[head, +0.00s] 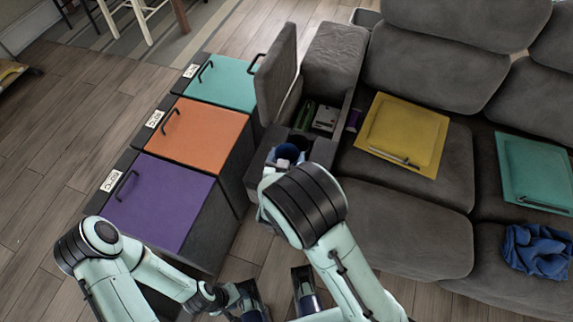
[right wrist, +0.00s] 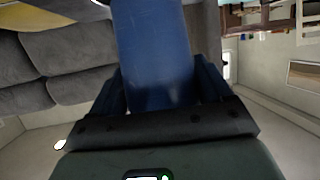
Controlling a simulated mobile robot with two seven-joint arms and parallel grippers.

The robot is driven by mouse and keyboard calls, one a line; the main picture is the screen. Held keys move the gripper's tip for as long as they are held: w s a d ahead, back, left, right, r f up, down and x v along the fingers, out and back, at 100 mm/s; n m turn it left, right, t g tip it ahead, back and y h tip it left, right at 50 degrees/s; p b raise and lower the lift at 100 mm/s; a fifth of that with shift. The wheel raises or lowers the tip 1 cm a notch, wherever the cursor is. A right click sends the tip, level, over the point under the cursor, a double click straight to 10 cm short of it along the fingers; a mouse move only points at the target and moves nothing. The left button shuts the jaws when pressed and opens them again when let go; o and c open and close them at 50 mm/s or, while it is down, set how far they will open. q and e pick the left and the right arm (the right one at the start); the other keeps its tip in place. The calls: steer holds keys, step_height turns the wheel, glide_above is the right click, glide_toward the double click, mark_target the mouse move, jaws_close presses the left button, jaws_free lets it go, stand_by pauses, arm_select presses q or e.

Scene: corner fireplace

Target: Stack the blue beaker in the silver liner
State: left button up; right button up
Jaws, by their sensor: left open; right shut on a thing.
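The blue beaker (head: 287,152) is over the open sofa console, between the fingers of my right gripper (head: 284,163). My right arm partly hides it in the head view. In the right wrist view the beaker (right wrist: 155,55) is a large blue wall between the dark fingers of the right gripper (right wrist: 160,90), which is shut on it. I cannot make out the silver liner; the area under the beaker is hidden. My left gripper (head: 278,292) is open and empty near the bottom of the head view, low in front of the console.
The console's grey lid (head: 275,75) stands raised. Purple (head: 160,200), orange (head: 200,135) and teal (head: 222,82) cabinet tops lie left. Yellow (head: 405,130) and teal (head: 538,170) trays and a blue cloth (head: 537,250) lie on the sofa.

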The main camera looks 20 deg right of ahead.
steer(key=shift+f+b, duration=0.45)
steer(key=shift+f, duration=1.55)
steer(key=shift+f+b, duration=0.4)
steer(key=shift+f, duration=0.2)
steer(key=o, duration=1)
steer(key=shift+c, duration=0.2)
